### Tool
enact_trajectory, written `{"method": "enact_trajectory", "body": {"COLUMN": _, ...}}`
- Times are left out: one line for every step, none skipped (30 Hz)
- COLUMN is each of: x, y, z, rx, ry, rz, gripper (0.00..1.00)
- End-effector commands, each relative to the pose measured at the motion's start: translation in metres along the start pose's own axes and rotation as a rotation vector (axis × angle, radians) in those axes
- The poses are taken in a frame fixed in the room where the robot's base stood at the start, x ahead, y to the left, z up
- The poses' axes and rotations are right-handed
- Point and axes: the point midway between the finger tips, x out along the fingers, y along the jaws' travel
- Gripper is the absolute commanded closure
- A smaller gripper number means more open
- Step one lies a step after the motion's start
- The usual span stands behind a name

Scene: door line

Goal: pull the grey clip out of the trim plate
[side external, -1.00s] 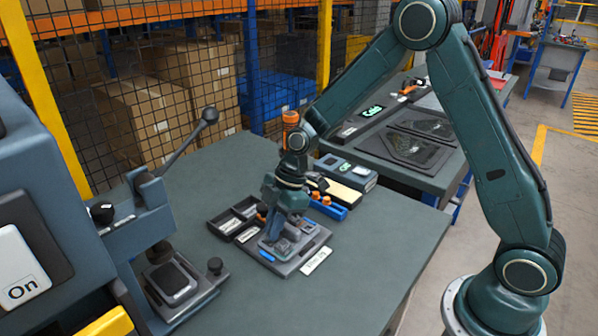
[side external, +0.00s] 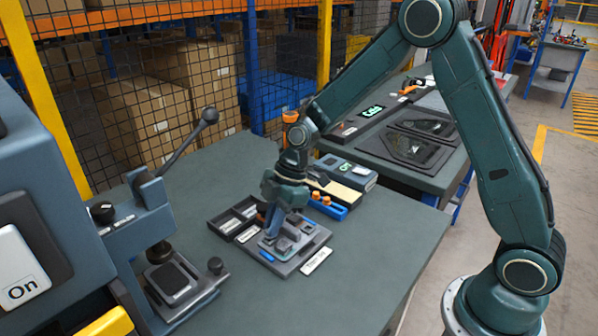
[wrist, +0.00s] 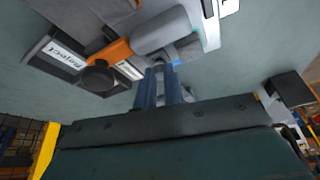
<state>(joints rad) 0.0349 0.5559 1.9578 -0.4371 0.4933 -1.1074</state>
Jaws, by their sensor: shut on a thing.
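The trim plate (side external: 296,246) lies on a dark base on the green table in the side view; its pale edge (wrist: 208,25) shows at the top of the wrist view. My gripper (side external: 270,234) reaches down to the left part of the plate. Its two blue fingers (wrist: 161,72) are close together in the wrist view, shut on the small grey clip (wrist: 186,50) at their tips. The fingers hide much of the clip. I cannot tell whether it is still seated in the plate.
An orange clamp with a black knob (wrist: 99,77) sits beside the fingers. Dark bins (side external: 233,216) stand left of the plate, one labelled Reject (wrist: 64,58). A blue tray with orange parts (side external: 328,207) lies behind.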

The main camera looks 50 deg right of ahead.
Motion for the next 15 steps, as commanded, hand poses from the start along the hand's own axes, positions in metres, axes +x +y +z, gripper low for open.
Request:
{"method": "enact_trajectory", "body": {"x": -0.0016, "y": 0.0010, "z": -0.0018, "rx": -0.003, "ry": 0.003, "rz": 0.004, "gripper": 1.00}}
{"method": "enact_trajectory", "body": {"x": -0.0019, "y": 0.0010, "z": -0.0019, "rx": -0.003, "ry": 0.004, "rz": 0.004, "gripper": 1.00}}
{"method": "enact_trajectory", "body": {"x": -0.0024, "y": 0.0011, "z": -0.0022, "rx": -0.003, "ry": 0.004, "rz": 0.004, "gripper": 1.00}}
{"method": "enact_trajectory", "body": {"x": -0.0027, "y": 0.0011, "z": -0.0023, "rx": -0.003, "ry": 0.004, "rz": 0.004, "gripper": 1.00}}
{"method": "enact_trajectory", "body": {"x": -0.0030, "y": 0.0011, "z": -0.0025, "rx": -0.003, "ry": 0.004, "rz": 0.004, "gripper": 1.00}}
{"method": "enact_trajectory", "body": {"x": -0.0034, "y": 0.0011, "z": -0.0026, "rx": -0.003, "ry": 0.004, "rz": 0.004, "gripper": 1.00}}
{"method": "enact_trajectory", "body": {"x": -0.0038, "y": 0.0011, "z": -0.0028, "rx": -0.003, "ry": 0.004, "rz": 0.004, "gripper": 1.00}}
{"method": "enact_trajectory", "body": {"x": -0.0041, "y": 0.0011, "z": -0.0029, "rx": -0.003, "ry": 0.004, "rz": 0.004, "gripper": 1.00}}
{"method": "enact_trajectory", "body": {"x": -0.0045, "y": 0.0011, "z": -0.0031, "rx": -0.003, "ry": 0.004, "rz": 0.004, "gripper": 1.00}}
{"method": "enact_trajectory", "body": {"x": -0.0048, "y": 0.0011, "z": -0.0033, "rx": -0.003, "ry": 0.004, "rz": 0.004, "gripper": 1.00}}
{"method": "enact_trajectory", "body": {"x": -0.0046, "y": 0.0011, "z": -0.0032, "rx": -0.003, "ry": 0.004, "rz": 0.004, "gripper": 1.00}}
{"method": "enact_trajectory", "body": {"x": -0.0045, "y": 0.0010, "z": -0.0031, "rx": -0.003, "ry": 0.003, "rz": 0.004, "gripper": 1.00}}
{"method": "enact_trajectory", "body": {"x": -0.0046, "y": 0.0010, "z": -0.0031, "rx": -0.003, "ry": 0.003, "rz": 0.004, "gripper": 1.00}}
{"method": "enact_trajectory", "body": {"x": -0.0048, "y": 0.0009, "z": -0.0031, "rx": -0.003, "ry": 0.003, "rz": 0.003, "gripper": 1.00}}
{"method": "enact_trajectory", "body": {"x": -0.0052, "y": 0.0008, "z": -0.0031, "rx": -0.002, "ry": 0.003, "rz": 0.003, "gripper": 1.00}}
